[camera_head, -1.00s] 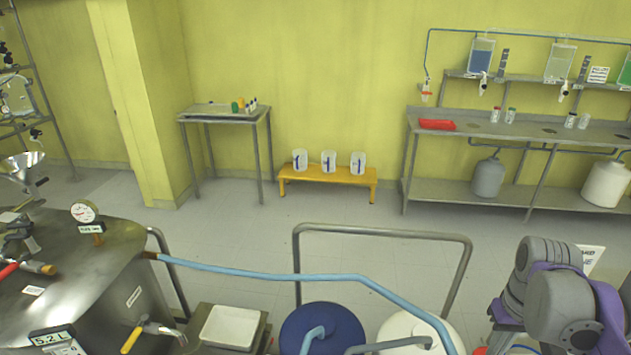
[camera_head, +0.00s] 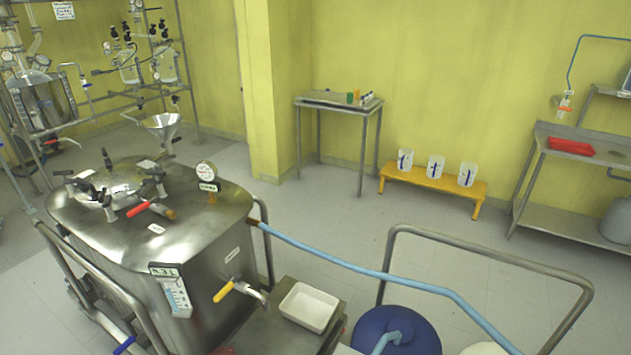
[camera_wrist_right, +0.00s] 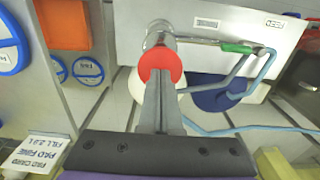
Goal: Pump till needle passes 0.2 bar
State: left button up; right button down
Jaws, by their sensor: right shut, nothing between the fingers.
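The round white gauge (camera_head: 205,171) stands on a short stem at the right edge of the steel tank's lid (camera_head: 190,205). Its needle is too small to read. A light blue hose (camera_head: 360,268) runs from the tank's right side to the front right. In the right wrist view my right gripper (camera_wrist_right: 160,88) is shut and empty. Its fingertips point at a round red knob or cap (camera_wrist_right: 162,60) on a metal pipe; I cannot tell whether they touch it. My left gripper is in neither view. A pump handle cannot be made out for certain.
A white tray (camera_head: 308,306) lies beside the tank's yellow-handled tap (camera_head: 226,290). A yellow bench (camera_head: 435,182) holds beakers at the wall. The floor between is clear.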

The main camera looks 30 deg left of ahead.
jog(key=shift+f+b, duration=1.6)
jog(key=shift+f, duration=1.5)
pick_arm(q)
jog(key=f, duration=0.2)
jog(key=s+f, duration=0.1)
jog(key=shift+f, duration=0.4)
pick_arm(e)
jog(key=shift+s+r, duration=0.1)
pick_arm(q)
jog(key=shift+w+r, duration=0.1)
pick_arm(e)
jog(key=shift+r, duration=0.1)
notch_tip(320, 180, up, 9)
jog(key=p, duration=0.6)
jog(key=shift+f, duration=0.2)
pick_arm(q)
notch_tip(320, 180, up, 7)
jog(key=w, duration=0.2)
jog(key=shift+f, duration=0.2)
pick_arm(e)
jog(key=shift+f, duration=0.1)
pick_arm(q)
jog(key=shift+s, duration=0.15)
